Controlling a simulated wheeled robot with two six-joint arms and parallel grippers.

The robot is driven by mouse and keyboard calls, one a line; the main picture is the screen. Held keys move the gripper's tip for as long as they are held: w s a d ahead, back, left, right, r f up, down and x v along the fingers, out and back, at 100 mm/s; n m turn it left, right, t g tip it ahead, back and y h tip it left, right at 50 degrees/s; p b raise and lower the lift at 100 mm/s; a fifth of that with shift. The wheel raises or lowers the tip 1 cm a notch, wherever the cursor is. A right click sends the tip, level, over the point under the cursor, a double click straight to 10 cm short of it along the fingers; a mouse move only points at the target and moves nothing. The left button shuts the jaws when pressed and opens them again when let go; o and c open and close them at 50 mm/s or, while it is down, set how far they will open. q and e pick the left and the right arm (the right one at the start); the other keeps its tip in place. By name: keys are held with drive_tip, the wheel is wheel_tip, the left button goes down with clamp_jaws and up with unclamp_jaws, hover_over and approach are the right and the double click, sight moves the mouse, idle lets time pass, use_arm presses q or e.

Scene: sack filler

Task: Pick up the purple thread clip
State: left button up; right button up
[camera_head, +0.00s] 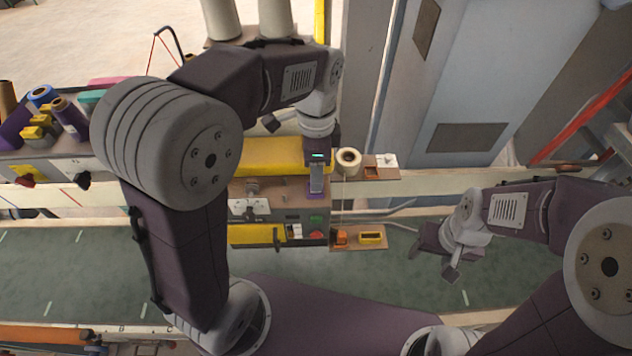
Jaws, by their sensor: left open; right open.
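A small purple piece, which looks like the purple thread clip (313,196), shows on top of the sewing unit just below my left gripper (316,184). My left gripper points down with its fingertips at the purple piece. It is open, and the fingers partly hide the piece. I cannot tell whether the fingers stand around it or only above it. My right gripper (444,261) is open and empty above the green belt, to the right of the unit.
The grey sewing unit (284,215) has yellow covers and a green button. A thread cone (348,161) stands right of my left gripper. A small wooden shelf (339,245) holds orange and yellow items. The green belt (505,268) is clear at right. Spools (70,117) stand at far left.

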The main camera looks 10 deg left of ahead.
use_arm(q)
drive_tip(key=f, duration=0.1)
drive_tip(key=s+f, duration=0.1)
drive_tip(key=shift+s+f, duration=0.1)
drive_tip(key=shift+f, duration=0.25)
drive_tip(key=shift+w, duration=0.2)
use_arm(e)
drive_tip(key=shift+s+r, duration=0.25)
drive_tip(key=shift+s, duration=0.1)
use_arm(q)
drive_tip(key=shift+w, duration=0.1)
clamp_jaws()
